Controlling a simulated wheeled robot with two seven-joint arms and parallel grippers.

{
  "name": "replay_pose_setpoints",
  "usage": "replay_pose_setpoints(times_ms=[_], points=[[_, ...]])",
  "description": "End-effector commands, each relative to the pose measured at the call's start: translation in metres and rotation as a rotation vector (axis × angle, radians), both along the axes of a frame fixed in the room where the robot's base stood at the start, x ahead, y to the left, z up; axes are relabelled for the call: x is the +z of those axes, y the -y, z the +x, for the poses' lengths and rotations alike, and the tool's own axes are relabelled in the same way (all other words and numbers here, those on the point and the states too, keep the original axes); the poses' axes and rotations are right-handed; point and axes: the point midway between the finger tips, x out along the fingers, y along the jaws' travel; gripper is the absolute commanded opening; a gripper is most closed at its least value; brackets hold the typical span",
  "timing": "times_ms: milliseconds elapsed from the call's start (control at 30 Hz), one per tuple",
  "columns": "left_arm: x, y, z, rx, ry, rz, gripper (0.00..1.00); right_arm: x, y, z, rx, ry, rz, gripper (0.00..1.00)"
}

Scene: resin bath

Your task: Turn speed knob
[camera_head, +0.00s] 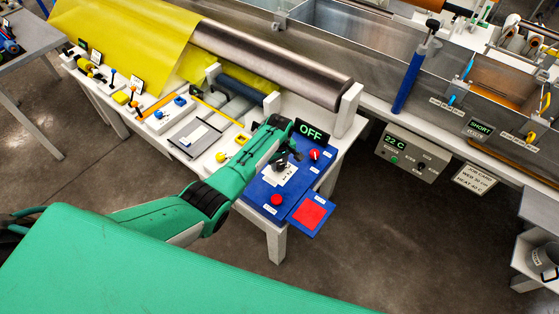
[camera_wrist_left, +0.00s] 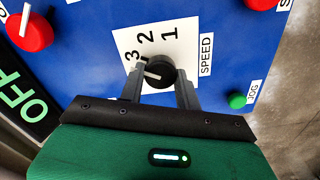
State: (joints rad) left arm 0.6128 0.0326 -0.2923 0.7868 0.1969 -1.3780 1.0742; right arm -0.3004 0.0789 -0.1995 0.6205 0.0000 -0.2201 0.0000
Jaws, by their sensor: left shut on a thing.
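The speed knob (camera_wrist_left: 160,72) is black and round with a white pointer line. It sits on a white dial plate marked 1, 2, 3 and labelled SPEED, on the blue control panel (camera_wrist_left: 85,50). In the left wrist view its pointer is turned toward the 3 side. My left gripper (camera_wrist_left: 160,88) is shut on the speed knob, one finger on each side. In the head view my left gripper (camera_head: 283,160) reaches over the blue panel (camera_head: 258,188) and partly hides the knob. My right gripper is not in view.
A red knob (camera_head: 315,155) and a red button (camera_head: 277,199) are on the panel near the gripper, with a green JOG button (camera_wrist_left: 237,101). A display (camera_head: 310,131) reads OFF. A red pad (camera_head: 307,212) is at the panel's front edge. A metal roller (camera_head: 270,62) lies behind.

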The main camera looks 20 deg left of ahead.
Motion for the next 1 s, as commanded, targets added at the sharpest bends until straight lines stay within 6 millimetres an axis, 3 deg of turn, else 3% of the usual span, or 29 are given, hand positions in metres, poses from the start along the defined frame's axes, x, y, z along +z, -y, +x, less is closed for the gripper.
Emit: replay_pose_setpoints(times_ms=[700,733,800,1000], points=[[0.0021,-0.0012,0.0020,0.072,0.006,0.001,0.11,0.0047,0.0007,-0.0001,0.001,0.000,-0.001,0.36],[0.0021,-0.0013,0.0021,0.072,0.006,0.001,0.39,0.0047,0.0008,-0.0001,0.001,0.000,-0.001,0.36],[0.0019,-0.0012,0.0017,0.072,0.005,0.001,0.53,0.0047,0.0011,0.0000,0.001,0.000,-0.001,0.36],[0.0010,-0.0007,0.0009,0.071,0.003,0.000,0.55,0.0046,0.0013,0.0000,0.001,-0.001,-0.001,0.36]])
